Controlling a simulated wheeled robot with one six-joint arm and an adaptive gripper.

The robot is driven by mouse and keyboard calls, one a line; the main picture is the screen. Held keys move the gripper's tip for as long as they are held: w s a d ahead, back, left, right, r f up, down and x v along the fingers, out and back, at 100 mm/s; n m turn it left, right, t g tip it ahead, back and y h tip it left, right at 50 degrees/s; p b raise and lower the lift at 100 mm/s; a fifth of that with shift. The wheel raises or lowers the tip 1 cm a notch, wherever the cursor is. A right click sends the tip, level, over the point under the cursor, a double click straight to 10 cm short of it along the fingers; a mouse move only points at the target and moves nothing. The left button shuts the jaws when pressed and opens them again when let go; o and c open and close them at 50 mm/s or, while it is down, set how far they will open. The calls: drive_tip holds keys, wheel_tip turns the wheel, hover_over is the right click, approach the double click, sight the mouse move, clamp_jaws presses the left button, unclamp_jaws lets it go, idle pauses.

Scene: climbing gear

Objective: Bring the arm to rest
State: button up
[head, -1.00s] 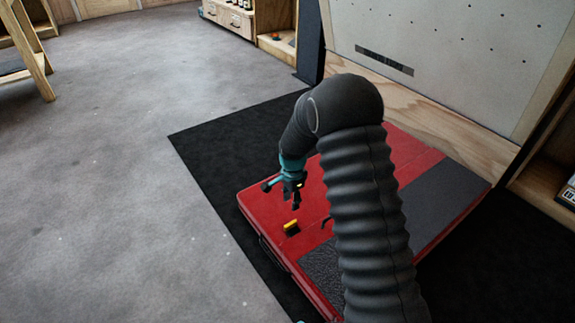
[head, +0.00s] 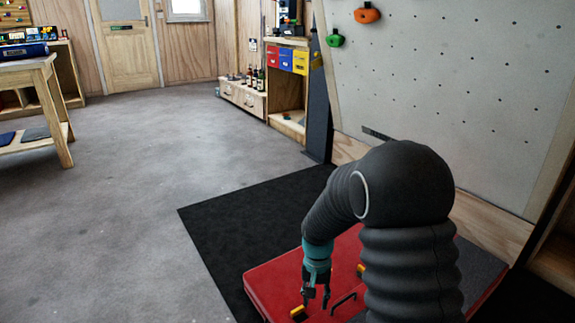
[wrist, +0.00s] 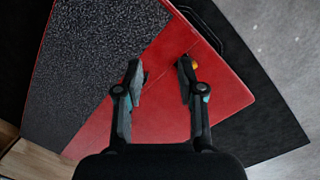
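My gripper (head: 316,303) hangs at the end of my arm, pointing down over the red crash pad (head: 277,281). In the wrist view, the two fingers of my gripper (wrist: 160,72) stand apart with nothing between them but the pad's red surface (wrist: 165,118). A small yellow and black object (head: 298,313) lies on the pad beside the fingers in the head view. Another small yellow piece (head: 361,270) shows beside my arm, which partly hides it. A yellow bit (wrist: 194,65) shows by the right fingertip in the wrist view; contact cannot be told.
The pad lies on a black mat (head: 235,225). A climbing wall (head: 440,90) with orange and green holds rises at the right. A wooden workbench (head: 50,85) stands at the far left and a shelf unit (head: 288,85) at the back. The grey floor (head: 150,150) between is clear.

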drive_tip(key=s+d+r+n+t+p, duration=0.1)
drive_tip(key=s+d+r+t+p, duration=0.1)
drive_tip(key=s+r, duration=0.5)
drive_tip(key=s+d+r+t+p, duration=0.2)
drive_tip(key=s+r, duration=0.5)
drive_tip(key=r, duration=0.7)
drive_tip(key=s+d+r+n+t+p, duration=0.1)
drive_tip(key=s+d+r+t+p, duration=0.1)
drive_tip(key=s+r, duration=0.6)
wheel_tip(320, 180, up, 3)
drive_tip(key=shift+d+n+t, duration=0.3)
drive_tip(key=shift+d+t, duration=0.3)
drive_tip(key=shift+d, duration=0.65)
